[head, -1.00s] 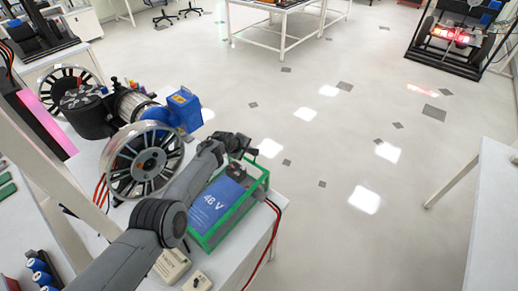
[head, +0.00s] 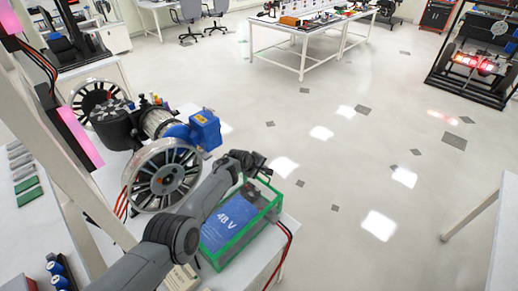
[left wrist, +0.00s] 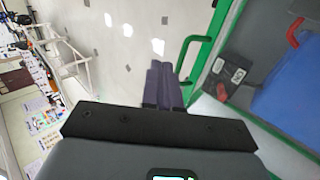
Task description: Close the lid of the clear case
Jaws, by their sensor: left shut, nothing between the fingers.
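The clear case (head: 213,262) has green edges and stands on the white bench in the head view. A blue 48 V battery (head: 228,222) is inside it. My left arm crosses over the left side of the case and hides part of it. My left gripper (head: 262,172) is at the case's far end, shut and empty. In the left wrist view its fingers (left wrist: 163,82) are together, close beside a green handle-like bar (left wrist: 200,52) on the case edge. I cannot tell whether they touch. The lid's exact angle is unclear. My right gripper is not in view.
A spoked wheel (head: 162,175) and a motor assembly with a blue box (head: 204,128) stand left of the case. Red and black cables (head: 287,243) hang at the case's right. Open floor (head: 345,190) lies beyond the bench.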

